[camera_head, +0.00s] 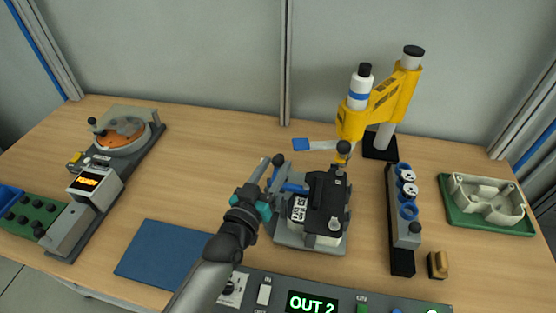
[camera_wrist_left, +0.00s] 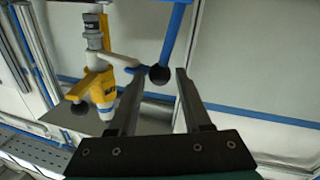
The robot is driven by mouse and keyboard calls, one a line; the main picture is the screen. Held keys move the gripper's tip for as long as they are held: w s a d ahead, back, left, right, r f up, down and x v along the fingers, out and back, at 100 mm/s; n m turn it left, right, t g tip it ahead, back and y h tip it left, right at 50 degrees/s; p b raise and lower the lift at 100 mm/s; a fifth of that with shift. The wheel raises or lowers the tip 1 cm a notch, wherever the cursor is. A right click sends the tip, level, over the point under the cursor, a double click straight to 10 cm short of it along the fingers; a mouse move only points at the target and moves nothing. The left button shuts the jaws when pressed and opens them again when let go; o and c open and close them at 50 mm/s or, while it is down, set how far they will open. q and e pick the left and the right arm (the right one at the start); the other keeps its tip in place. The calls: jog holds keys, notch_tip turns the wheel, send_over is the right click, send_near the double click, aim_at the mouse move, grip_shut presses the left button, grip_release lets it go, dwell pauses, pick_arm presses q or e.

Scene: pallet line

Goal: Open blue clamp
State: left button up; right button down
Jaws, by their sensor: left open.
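The blue clamp (camera_head: 291,187) is on the left side of the fixture (camera_head: 310,240) that holds a black-topped white part. Much of the clamp is hidden behind my left gripper (camera_head: 269,167). In the left wrist view, a blue lever (camera_wrist_left: 175,36) with a black ball end comes in from the top. The ball (camera_wrist_left: 159,74) appears between the tips of my left gripper (camera_wrist_left: 158,76), whose two fingers stand apart. I cannot tell whether either finger touches it. My right gripper is in neither view.
A yellow press (camera_head: 372,105) with a blue-tipped lever stands behind the fixture. A dark rack with blue rings (camera_head: 402,262) and a green tray (camera_head: 465,222) are on the right. A blue mat (camera_head: 165,255) lies front left. A control panel (camera_head: 264,295) is in front.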

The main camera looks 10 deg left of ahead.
pick_arm(q)
jog(key=shift+w+d, duration=0.15)
jog(key=shift+w, duration=0.5)
jog(key=shift+w+d, duration=0.15)
jog(key=shift+w, duration=0.5)
grip_shut()
dwell(0.5)
